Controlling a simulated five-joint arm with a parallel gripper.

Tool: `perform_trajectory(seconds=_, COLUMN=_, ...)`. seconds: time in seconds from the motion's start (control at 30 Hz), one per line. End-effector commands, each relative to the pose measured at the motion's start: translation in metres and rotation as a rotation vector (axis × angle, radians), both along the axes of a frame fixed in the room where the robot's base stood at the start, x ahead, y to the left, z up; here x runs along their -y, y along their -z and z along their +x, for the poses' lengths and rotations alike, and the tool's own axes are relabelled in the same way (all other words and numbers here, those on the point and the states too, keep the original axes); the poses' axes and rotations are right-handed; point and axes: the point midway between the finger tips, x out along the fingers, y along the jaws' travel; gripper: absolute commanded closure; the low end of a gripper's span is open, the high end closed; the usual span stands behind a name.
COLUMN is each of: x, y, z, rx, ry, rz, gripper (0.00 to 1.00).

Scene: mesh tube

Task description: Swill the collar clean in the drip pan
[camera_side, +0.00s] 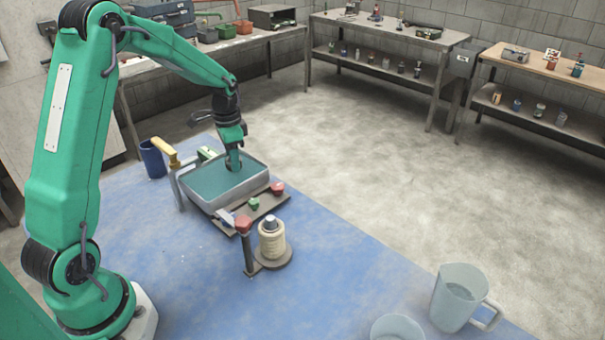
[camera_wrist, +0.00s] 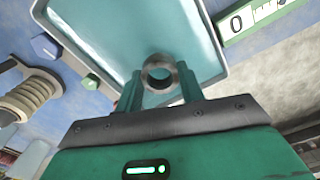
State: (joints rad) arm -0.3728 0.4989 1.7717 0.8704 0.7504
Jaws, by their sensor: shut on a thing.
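The drip pan (camera_side: 238,197) is a shallow grey tray of teal liquid on the blue mat; its pale rim also shows in the wrist view (camera_wrist: 209,38). My gripper (camera_side: 233,166) points down over the far part of the pan, with its fingertips at the liquid. In the wrist view, my gripper (camera_wrist: 160,82) is shut on the collar (camera_wrist: 157,61), a grey metal ring with an open centre, between its two green fingers. The collar is within the pan's outline there. I cannot tell how deep it sits. In the side view the collar cannot be made out.
A beige ribbed spool (camera_side: 271,241) on a round base stands before the pan, beside a red-knobbed post (camera_side: 243,226). A yellow-topped handle (camera_side: 165,154) and blue cup (camera_side: 152,159) are left of it. A clear jug (camera_side: 458,298) stands front right. The mat between is clear.

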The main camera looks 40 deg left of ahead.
Motion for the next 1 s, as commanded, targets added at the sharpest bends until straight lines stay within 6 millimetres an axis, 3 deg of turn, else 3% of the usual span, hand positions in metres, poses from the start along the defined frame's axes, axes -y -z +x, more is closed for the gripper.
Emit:
perform_trajectory(seconds=0.4, x=0.0, y=0.03, z=0.0, rx=-0.001, ry=0.0, rz=-0.001, gripper=0.87)
perform_trajectory(seconds=1.0, x=0.001, y=0.035, z=0.0, rx=0.0, ry=0.0, rz=0.0, gripper=0.87)
